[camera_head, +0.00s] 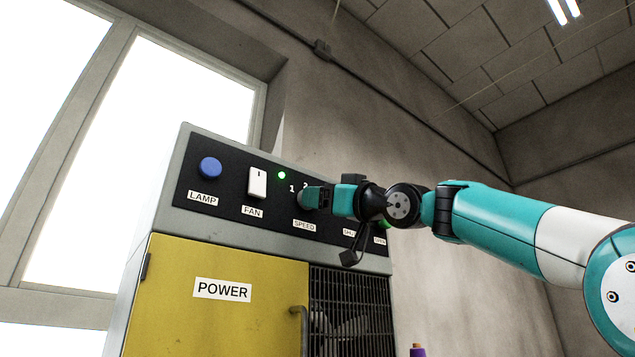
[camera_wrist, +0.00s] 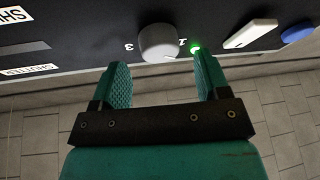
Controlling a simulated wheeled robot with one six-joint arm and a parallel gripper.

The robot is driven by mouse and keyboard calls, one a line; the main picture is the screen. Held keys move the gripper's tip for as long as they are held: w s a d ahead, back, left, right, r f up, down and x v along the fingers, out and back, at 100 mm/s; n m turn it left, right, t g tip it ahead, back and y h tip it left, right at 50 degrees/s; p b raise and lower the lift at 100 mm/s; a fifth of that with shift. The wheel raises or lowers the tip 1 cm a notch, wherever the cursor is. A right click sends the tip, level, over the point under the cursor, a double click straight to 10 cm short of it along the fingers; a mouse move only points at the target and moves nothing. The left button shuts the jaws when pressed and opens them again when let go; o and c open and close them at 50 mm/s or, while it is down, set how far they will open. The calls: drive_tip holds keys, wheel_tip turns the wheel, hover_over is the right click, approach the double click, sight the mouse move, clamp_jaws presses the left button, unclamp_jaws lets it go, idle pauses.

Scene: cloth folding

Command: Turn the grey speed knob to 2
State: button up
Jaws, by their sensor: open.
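The grey speed knob (camera_wrist: 158,43) sits on the black panel, between and just beyond my fingertips in the wrist view. That view shows the panel upside down, with a 1 to the right of the knob and a 3 to its left. A pale mark on the knob's face points toward the lower right; its exact setting is hard to read. My gripper (camera_wrist: 162,84) is open, one finger on each side, with no clear contact. In the head view my gripper (camera_head: 313,197) covers the knob above the SPEED label; the digits 1 and 2 show there.
A lit green light (camera_head: 281,175), a white FAN switch (camera_head: 257,183) and a blue LAMP button (camera_head: 210,168) are left of the knob. Below are a yellow POWER door (camera_head: 215,318) with a handle and a dark grille (camera_head: 350,300). My arm hides part of the panel's right side.

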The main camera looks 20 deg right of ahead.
drive_tip(key=p+x, duration=0.1)
drive_tip(key=x, duration=0.1)
drive_tip(key=shift+w+a+r, duration=0.1)
drive_tip(key=shift+w, duration=0.15)
drive_tip(key=c, duration=0.9)
